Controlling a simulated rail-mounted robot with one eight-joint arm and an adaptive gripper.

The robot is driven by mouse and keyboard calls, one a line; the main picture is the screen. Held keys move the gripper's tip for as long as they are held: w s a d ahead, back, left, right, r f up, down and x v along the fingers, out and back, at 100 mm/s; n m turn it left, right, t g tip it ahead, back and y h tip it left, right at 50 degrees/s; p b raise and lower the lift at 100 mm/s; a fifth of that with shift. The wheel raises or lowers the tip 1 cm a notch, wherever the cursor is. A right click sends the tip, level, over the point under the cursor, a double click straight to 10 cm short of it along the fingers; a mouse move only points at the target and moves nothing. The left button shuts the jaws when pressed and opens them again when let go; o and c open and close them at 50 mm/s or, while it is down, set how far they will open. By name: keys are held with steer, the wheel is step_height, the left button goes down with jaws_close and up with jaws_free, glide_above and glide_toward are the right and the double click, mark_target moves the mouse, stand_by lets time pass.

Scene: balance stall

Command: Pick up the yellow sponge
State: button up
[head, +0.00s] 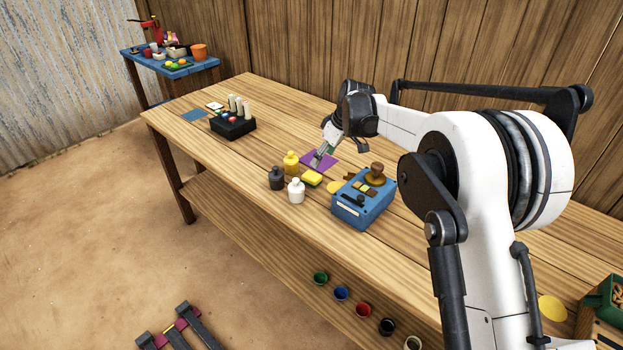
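The yellow sponge (312,178) lies on the wooden table, between the small bottles and the blue box. The sponge looks flat on the table top.
A yellow bottle (291,162), a dark bottle (276,178) and a white bottle (296,190) stand left of the sponge. The blue box (362,203) stands at its right. A black rack (233,128) stands farther left. The table (245,178) is bare between.

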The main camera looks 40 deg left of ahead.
mark_target(312, 176)
steer(key=x, duration=1.1)
steer(key=shift+f, duration=0.15)
steer(key=c, duration=1)
